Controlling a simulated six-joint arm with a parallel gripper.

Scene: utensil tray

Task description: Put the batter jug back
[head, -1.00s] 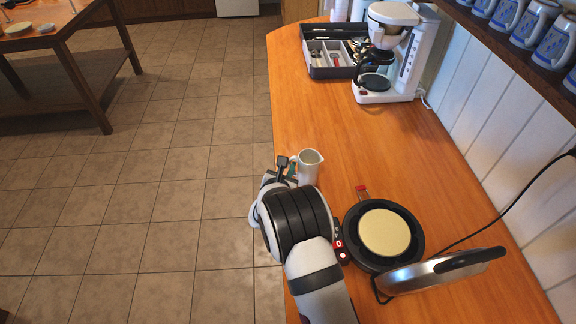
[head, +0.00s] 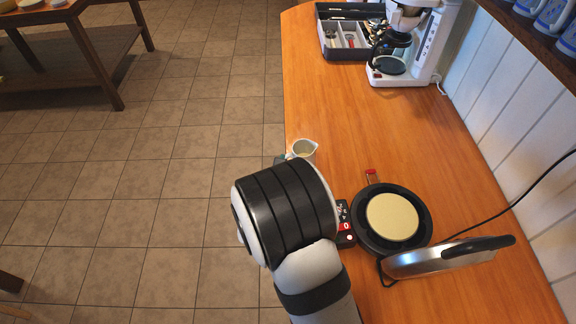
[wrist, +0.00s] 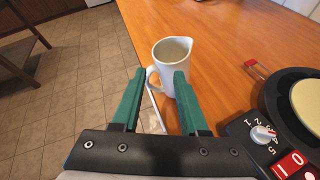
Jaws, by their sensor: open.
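The white batter jug (wrist: 172,60) stands upright on the wooden counter near its left edge, handle toward the left in the wrist view. In the head view the jug (head: 304,149) shows only its upper part, with the rest hidden behind my arm. My gripper (wrist: 154,88) is open, its two green fingers pointing toward the jug. In the wrist view the right fingertip overlaps the jug's lower body and the left fingertip lies left of the handle. I cannot tell whether either finger touches it.
The waffle iron (head: 428,222) stands open to the right of my arm, pale batter (head: 392,217) on its plate. Its control panel (wrist: 268,140) is close to my gripper. A coffee maker (head: 405,45) and utensil tray (head: 346,52) stand at the back. The counter between is clear.

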